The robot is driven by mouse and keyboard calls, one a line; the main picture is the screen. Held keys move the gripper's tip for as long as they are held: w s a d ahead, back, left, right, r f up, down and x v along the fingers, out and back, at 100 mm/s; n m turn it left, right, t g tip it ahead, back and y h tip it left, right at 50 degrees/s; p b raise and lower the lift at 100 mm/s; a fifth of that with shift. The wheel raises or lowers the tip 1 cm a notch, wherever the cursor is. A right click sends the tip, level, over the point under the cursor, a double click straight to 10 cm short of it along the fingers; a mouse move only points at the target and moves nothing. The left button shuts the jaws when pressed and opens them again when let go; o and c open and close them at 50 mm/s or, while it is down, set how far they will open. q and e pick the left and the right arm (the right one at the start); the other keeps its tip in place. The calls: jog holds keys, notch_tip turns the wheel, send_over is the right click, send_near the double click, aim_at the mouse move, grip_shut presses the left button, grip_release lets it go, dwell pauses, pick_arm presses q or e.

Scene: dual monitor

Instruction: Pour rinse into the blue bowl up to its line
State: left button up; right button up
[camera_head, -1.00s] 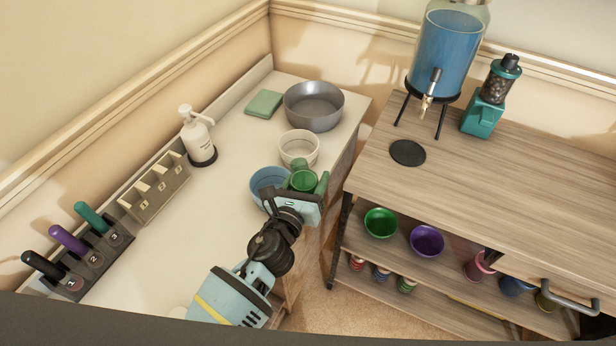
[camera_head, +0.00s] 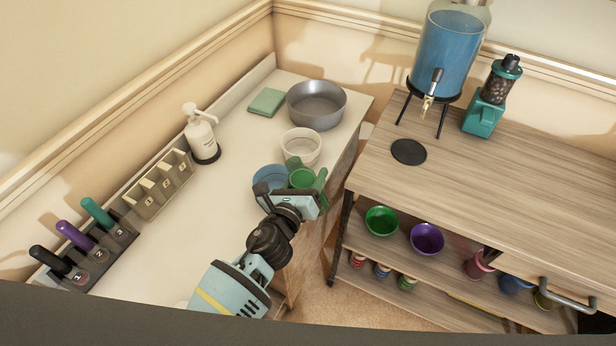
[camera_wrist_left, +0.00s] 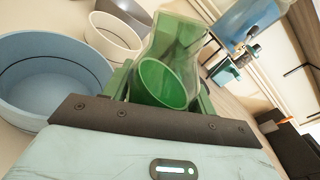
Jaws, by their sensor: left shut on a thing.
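The blue bowl (camera_head: 266,178) stands on the white counter, partly hidden by my left gripper in the head view. In the left wrist view the bowl (camera_wrist_left: 48,85) shows a dark line around its inner wall, and I see no liquid in the part that shows. My left gripper (camera_head: 305,184) is shut on a green see-through cup (camera_head: 302,178), just right of the bowl. In the left wrist view the cup (camera_wrist_left: 165,82) is between the fingers with its mouth in view; its contents cannot be told. My right gripper is not in view.
A white bowl (camera_head: 301,147), grey basin (camera_head: 316,104), green cloth (camera_head: 266,102) and pump bottle (camera_head: 201,137) are on the counter. A blue-filled dispenser (camera_head: 446,55) stands on the wooden table (camera_head: 480,165) at right, with a black disc (camera_head: 408,152) before it. The counter's left middle is clear.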

pick_arm(q)
jog(key=shift+w+a+r+n, duration=0.1)
jog(key=shift+r+n, duration=0.05)
jog(key=shift+n, duration=0.25)
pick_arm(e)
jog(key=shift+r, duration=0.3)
pick_arm(q)
jog(key=shift+w+a+r+n+p, duration=0.1)
jog(key=shift+a+n+p, duration=0.05)
jog(key=shift+n+p, duration=0.35)
jog(key=shift+a+r+n+p, duration=0.1)
jog(key=shift+n+p, duration=0.25)
jog(key=shift+n, duration=0.25)
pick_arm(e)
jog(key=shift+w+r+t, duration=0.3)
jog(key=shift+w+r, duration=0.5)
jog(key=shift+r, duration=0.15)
pick_arm(q)
jog(key=shift+f+g, duration=0.1)
jog(key=shift+g, duration=0.2)
